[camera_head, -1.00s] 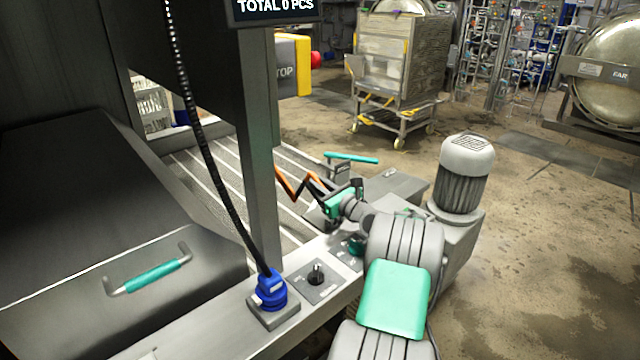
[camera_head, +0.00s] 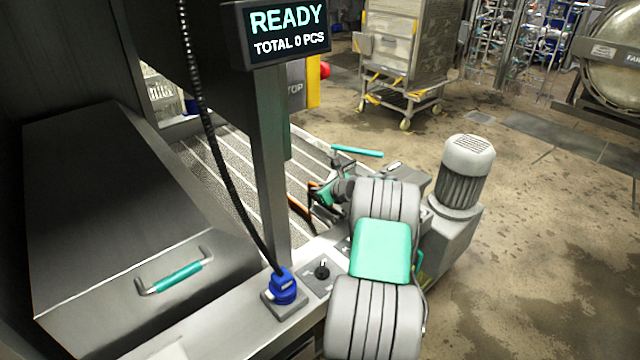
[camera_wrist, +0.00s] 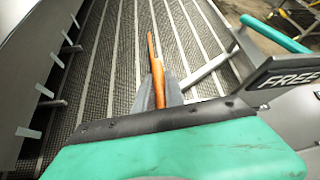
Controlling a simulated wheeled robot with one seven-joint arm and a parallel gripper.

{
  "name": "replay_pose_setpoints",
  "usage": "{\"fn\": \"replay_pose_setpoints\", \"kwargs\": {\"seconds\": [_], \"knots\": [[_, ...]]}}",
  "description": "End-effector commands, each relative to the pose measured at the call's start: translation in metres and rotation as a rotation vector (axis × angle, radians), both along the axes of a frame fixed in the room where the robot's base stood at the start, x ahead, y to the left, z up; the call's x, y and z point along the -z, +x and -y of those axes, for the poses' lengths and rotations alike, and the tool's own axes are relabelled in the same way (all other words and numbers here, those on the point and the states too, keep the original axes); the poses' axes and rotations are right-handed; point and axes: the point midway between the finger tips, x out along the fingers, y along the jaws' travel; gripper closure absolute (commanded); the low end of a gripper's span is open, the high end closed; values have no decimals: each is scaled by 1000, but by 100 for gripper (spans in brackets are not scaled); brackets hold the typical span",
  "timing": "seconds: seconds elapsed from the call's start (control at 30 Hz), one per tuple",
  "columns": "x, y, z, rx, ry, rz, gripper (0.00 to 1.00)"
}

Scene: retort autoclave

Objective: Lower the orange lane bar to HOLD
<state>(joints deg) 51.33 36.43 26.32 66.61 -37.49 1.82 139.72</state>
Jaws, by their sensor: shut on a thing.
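The orange lane bar (camera_head: 299,208) lies low over the ribbed conveyor lanes, just right of the grey post in the head view. Much of it is hidden behind my arm. In the wrist view the orange bar (camera_wrist: 151,50) runs away from me along the lanes, its near end between my grey fingers. My gripper (camera_head: 316,200) is shut on the bar; the gripper also shows in the wrist view (camera_wrist: 168,92). A dark plate marked FREE (camera_wrist: 292,78) is at the right of the wrist view. I see no HOLD mark.
A screen (camera_head: 288,30) reads READY and TOTAL 0 PCS. A teal handle (camera_head: 357,151) is beyond my gripper, a motor (camera_head: 466,175) to the right. A selector knob (camera_head: 321,269) and blue connector (camera_head: 284,287) sit on the near rail. Open floor lies at right.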

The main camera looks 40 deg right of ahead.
Motion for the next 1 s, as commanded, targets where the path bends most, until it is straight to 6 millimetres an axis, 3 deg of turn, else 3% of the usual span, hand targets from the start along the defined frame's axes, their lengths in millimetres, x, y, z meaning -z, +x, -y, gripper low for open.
{"fn": "replay_pose_setpoints", "kwargs": {"seconds": [0.43,0.47,0.7,1.0], "knots": [[2,0,1,1,-2,-16,100],[2,0,1,1,-2,-16,85],[2,1,0,0,-1,-15,65],[0,-2,0,1,-2,-14,64]]}}
